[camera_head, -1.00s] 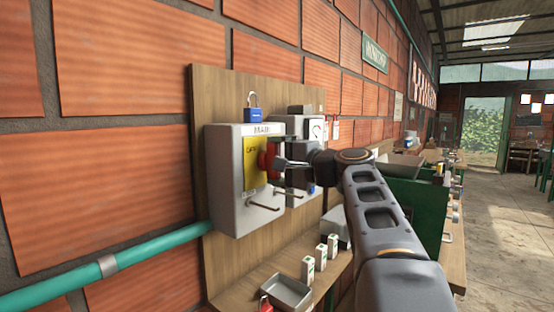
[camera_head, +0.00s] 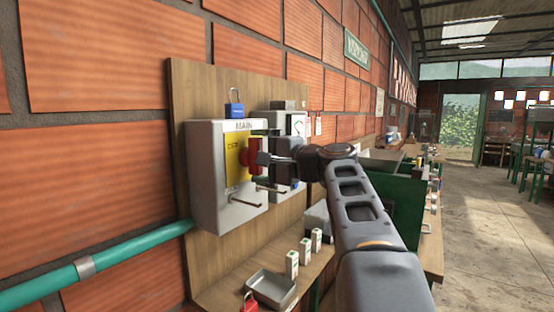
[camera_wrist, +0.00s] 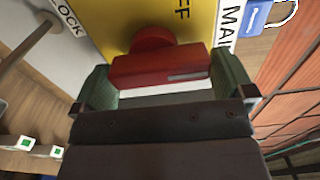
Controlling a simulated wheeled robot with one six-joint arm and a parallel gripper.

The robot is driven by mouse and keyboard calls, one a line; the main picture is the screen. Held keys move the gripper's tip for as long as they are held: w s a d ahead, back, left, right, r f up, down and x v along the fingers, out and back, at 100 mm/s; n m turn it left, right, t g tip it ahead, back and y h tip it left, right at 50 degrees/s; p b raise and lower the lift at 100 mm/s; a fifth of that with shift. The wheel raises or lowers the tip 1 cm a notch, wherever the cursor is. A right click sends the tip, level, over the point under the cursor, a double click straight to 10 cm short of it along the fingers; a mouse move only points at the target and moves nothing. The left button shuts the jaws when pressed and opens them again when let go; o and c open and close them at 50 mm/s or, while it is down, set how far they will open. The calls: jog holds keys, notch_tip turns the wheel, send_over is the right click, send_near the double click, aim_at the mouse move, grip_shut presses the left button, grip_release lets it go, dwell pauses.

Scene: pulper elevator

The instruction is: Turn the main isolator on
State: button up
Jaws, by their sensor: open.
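The main isolator (camera_head: 208,180) is a grey box marked MAIN on a wooden board, with a yellow plate (camera_head: 235,158) and a red handle. In the wrist view the red handle (camera_wrist: 160,67) lies between the two green-grey fingers of my gripper (camera_wrist: 165,95), one finger on each side. My gripper is open around the handle; whether either finger touches it I cannot tell. In the head view my gripper (camera_head: 262,160) is at the front of the box and hides part of the handle. Part of the word OFF shows on the yellow plate in the wrist view.
A blue padlock (camera_head: 234,104) sits above the box, and a peg (camera_head: 245,203) sticks out below the plate. A second grey box (camera_head: 288,124) is just behind. A metal tray (camera_head: 271,288), a red padlock (camera_head: 249,302) and small white blocks (camera_head: 304,250) are on the shelf below.

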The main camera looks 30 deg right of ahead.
jog(key=b+v, duration=0.1)
jog(key=v, duration=1.2)
jog(key=shift+s, duration=0.25)
jog(key=shift+d, duration=0.15)
jog(key=w+d+f+m+g+h, duration=0.1)
jog(key=d+f+g+h, duration=0.15)
jog(key=f, duration=0.55)
jog(key=w+d+f+g+h, duration=0.1)
jog(key=d+f+g+h, duration=0.15)
jog(key=f, duration=0.45)
jog(key=s+a+f+n+g+h+p, duration=0.15)
jog(key=a+f+n+g+p, duration=0.35)
jog(key=f, duration=0.6)
jog(key=s+a+f+n+g+p, duration=0.1)
jog(key=a+f+n, duration=0.1)
jog(key=a, duration=0.3)
jog(key=s+a+f+n+g+p, duration=0.1)
jog(key=s+a+f+n, duration=0.1)
jog(key=a+n, duration=0.2)
jog(key=s+a+f+n+h+p, duration=0.1)
jog(key=s+a+f+n, duration=0.1)
jog(key=a, duration=0.5)
jog(key=shift+f+n+g, duration=0.15)
jog(key=shift+n+g, duration=0.25)
jog(key=shift+n, duration=0.2)
jog(key=shift+a, duration=0.15)
